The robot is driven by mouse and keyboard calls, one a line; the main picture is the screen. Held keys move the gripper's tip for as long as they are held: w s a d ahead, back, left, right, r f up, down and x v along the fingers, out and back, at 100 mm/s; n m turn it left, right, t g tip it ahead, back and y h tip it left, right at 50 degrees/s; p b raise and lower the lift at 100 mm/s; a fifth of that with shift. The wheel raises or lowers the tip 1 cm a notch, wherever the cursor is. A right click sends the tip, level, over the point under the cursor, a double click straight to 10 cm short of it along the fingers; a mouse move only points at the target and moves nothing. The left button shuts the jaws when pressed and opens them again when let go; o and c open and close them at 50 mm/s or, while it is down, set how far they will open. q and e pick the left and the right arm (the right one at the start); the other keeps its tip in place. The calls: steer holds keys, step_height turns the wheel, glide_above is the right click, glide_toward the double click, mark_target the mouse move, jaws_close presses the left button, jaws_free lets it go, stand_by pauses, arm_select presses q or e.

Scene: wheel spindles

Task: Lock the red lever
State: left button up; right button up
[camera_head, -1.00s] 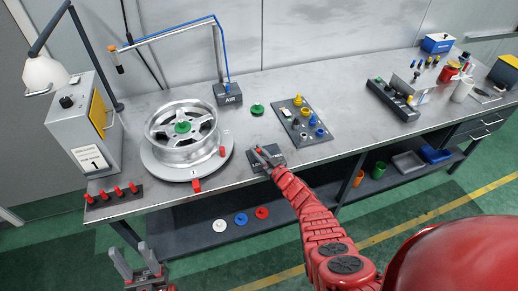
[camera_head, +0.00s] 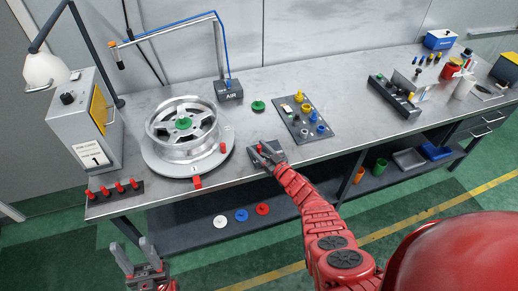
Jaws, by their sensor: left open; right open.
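A silver wheel (camera_head: 183,129) with a green cap (camera_head: 183,124) at its centre lies on a round spindle plate (camera_head: 158,169). A red lever (camera_head: 197,182) sits at the plate's front edge, next to a small number label. A smaller red part (camera_head: 223,148) stands at the plate's right side. My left gripper (camera_head: 135,256) is open and empty, low in front of the bench.
A rack of red pegs (camera_head: 115,190) lies at the front left. A grey box (camera_head: 83,135) with a lamp stands behind it. A green disc (camera_head: 258,105) and a parts board (camera_head: 305,120) lie right of the wheel. An AIR stand (camera_head: 228,89) is behind.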

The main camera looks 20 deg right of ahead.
mark_target(260, 150)
steer(key=p+v, duration=0.2)
steer(key=v, duration=0.3)
steer(key=shift+s, duration=0.2)
steer(key=b+v, duration=0.2)
steer(key=v, duration=1)
